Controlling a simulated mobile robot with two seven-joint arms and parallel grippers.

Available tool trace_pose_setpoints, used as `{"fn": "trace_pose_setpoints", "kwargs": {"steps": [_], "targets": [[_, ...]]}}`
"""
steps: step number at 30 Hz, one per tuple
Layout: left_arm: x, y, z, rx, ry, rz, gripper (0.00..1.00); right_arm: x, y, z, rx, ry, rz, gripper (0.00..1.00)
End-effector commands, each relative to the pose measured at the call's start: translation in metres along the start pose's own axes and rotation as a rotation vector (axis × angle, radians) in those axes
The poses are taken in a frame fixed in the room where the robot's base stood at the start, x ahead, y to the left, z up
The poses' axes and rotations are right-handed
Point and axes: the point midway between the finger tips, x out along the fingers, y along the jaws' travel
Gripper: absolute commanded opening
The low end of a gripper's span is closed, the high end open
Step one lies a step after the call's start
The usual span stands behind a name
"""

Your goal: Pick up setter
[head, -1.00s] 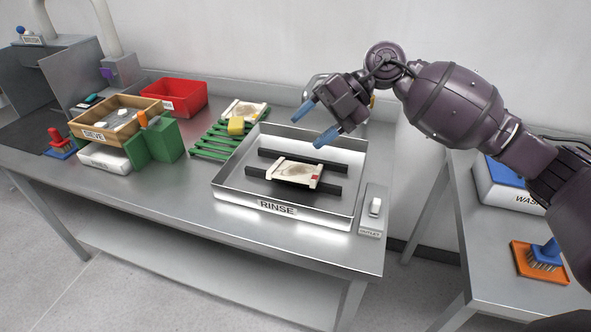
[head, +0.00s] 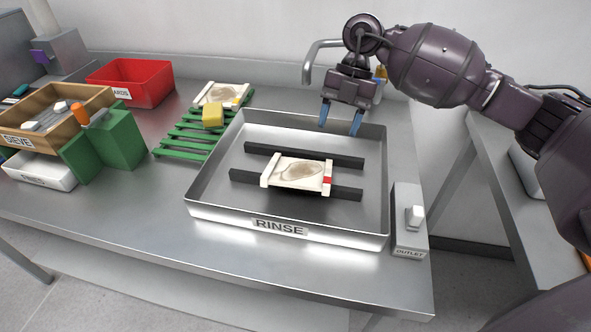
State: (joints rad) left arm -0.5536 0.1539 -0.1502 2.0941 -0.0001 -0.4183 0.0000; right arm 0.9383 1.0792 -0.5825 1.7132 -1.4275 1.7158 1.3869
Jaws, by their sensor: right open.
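A cream setter (head: 299,174) with a brownish oval stain and a red mark at its right end lies across two dark bars in the metal rinse tray (head: 215,165). A similar cream plate (head: 222,94) lies on the green rack at the back, beside a yellow sponge (head: 213,115). My right gripper (head: 341,118) has blue fingertips pointing down. It is open and empty above the back right of the rinse tray, apart from the setter. My left gripper is out of view.
A faucet (head: 309,62) stands behind the tray, close to my right gripper. An outlet switch box (head: 408,222) is right of the tray. The green rack (head: 181,144), green block (head: 118,138), wooden sieve (head: 88,97) and red bin (head: 139,80) stand to the left.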

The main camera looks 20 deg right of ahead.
Motion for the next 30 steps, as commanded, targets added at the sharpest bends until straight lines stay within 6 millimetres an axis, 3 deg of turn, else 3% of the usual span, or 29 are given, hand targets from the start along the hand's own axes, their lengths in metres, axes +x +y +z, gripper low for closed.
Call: {"fn": "trace_pose_setpoints", "kwargs": {"steps": [9, 17, 26, 30], "targets": [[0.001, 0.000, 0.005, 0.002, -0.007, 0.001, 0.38, 0.043, -0.001, 0.000, -0.002, 0.003, -0.001, 0.55], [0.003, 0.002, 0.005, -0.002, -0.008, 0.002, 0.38, 0.059, -0.003, 0.000, 0.000, 0.002, 0.000, 0.55], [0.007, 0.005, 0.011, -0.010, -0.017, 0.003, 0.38, 0.098, -0.008, 0.001, 0.000, 0.004, 0.001, 0.55], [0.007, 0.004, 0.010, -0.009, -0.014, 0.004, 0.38, 0.102, -0.008, 0.000, 0.000, 0.000, 0.002, 0.55]]}}
